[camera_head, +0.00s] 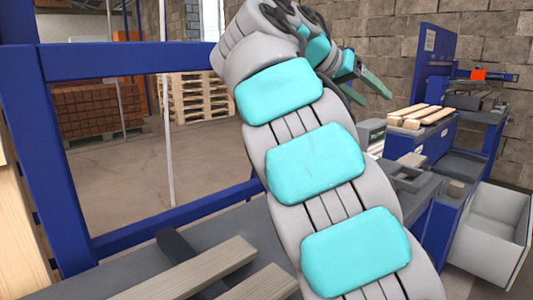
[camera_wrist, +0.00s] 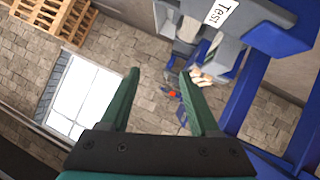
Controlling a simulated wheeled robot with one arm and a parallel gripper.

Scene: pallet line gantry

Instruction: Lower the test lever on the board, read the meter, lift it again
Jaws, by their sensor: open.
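My gripper (camera_wrist: 159,75) is open, with nothing between its green fingers in the wrist view. In the head view my gripper (camera_head: 374,96) is raised at the upper middle, partly hidden by my arm. Other grey pieces (camera_wrist: 182,38) lie left of the label; I cannot tell whether one is the test lever. I cannot make out a meter in either view.
A blue frame (camera_head: 62,150) stands at the left, with wooden slats (camera_head: 190,272) in front. At the right are a blue station (camera_head: 432,65) with planks (camera_head: 420,116) and a white bin (camera_head: 490,240). Pallets (camera_head: 195,97) and bricks (camera_head: 95,110) stand behind.

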